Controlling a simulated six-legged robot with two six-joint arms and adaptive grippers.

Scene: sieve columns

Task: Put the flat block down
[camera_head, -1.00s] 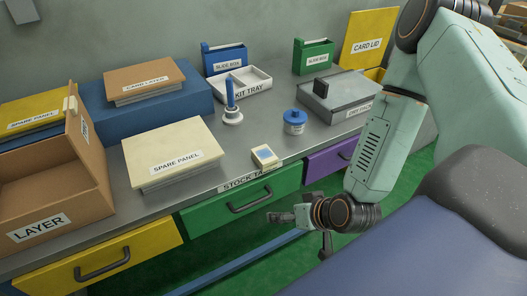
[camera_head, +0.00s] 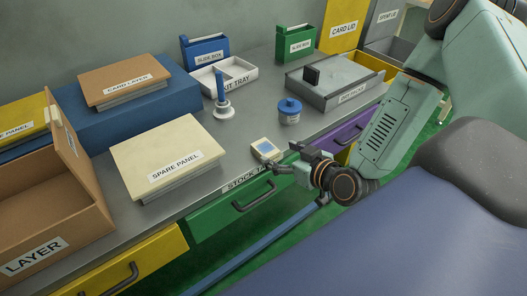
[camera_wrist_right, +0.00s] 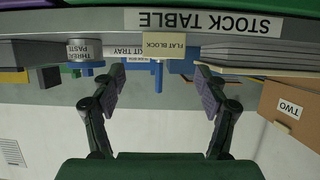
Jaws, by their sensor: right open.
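The flat block (camera_head: 265,149), small and cream with a blue patch on top, sits on the grey stock table (camera_head: 240,135) near its front edge. In the right wrist view, which is upside down, the flat block (camera_wrist_right: 164,46) shows its label beyond the fingers, lined up with the gap between them. My right gripper (camera_head: 283,159) is open and empty at the table's front edge, just right of and in front of the block. In the wrist view its two fingers (camera_wrist_right: 160,88) are spread wide, apart from the block. My left gripper is not in view.
A blue-lidded jar (camera_head: 290,112) and a white stand with a blue post (camera_head: 222,103) are behind the block. A spare panel (camera_head: 168,155) lies left, a grey lidded box (camera_head: 335,82) right. Green drawer (camera_head: 245,200) below the edge. Bare tabletop surrounds the block.

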